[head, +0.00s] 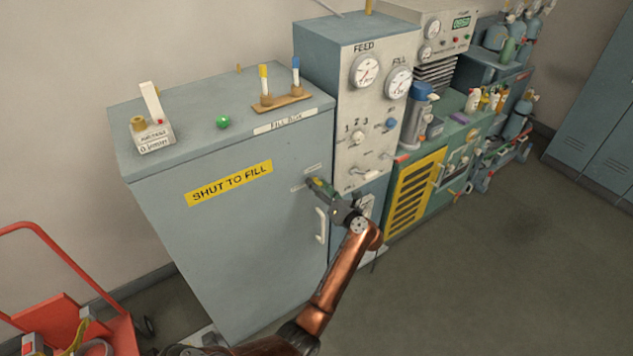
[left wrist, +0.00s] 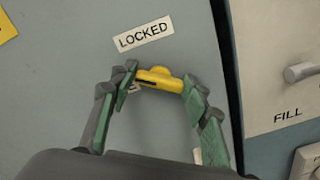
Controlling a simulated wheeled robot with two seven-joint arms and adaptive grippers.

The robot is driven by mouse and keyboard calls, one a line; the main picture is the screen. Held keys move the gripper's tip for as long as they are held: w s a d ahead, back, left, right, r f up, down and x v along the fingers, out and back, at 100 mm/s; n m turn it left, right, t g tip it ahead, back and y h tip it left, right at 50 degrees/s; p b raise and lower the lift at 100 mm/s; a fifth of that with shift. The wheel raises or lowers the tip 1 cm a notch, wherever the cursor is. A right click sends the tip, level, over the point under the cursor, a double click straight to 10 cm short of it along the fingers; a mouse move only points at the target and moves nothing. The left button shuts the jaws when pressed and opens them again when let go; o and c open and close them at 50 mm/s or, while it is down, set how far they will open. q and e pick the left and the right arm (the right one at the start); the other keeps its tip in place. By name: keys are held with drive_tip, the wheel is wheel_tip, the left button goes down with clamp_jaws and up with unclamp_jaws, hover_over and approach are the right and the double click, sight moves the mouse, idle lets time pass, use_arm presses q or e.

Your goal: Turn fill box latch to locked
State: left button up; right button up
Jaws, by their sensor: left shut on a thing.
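The fill box (head: 240,240) is a grey-blue cabinet with a shut door, marked "SHUT TO FILL" in yellow. Its yellow latch (left wrist: 162,78) lies roughly crosswise in the left wrist view, below a white "LOCKED" label (left wrist: 143,34). My left gripper (head: 318,187) is at the door's upper right, above the white door handle (head: 321,226). In the left wrist view its green fingers (left wrist: 160,86) are shut on the latch, one at each end. The latch is hidden by the gripper in the head view. A second label beside the left finger is mostly covered. My right gripper is out of view.
The feed and fill gauge panel (head: 372,105) stands just right of the door. A red cart (head: 75,310) is at lower left. Floor at right is clear.

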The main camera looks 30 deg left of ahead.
use_arm(q)
drive_tip(key=shift+m+p, duration=0.9)
drive_tip(key=shift+m, duration=0.1)
drive_tip(key=shift+w, duration=0.1)
drive_tip(key=o, duration=1.2)
drive_tip(key=shift+c, duration=0.2)
drive_tip(key=v, duration=0.7)
drive_tip(key=shift+d, duration=0.25)
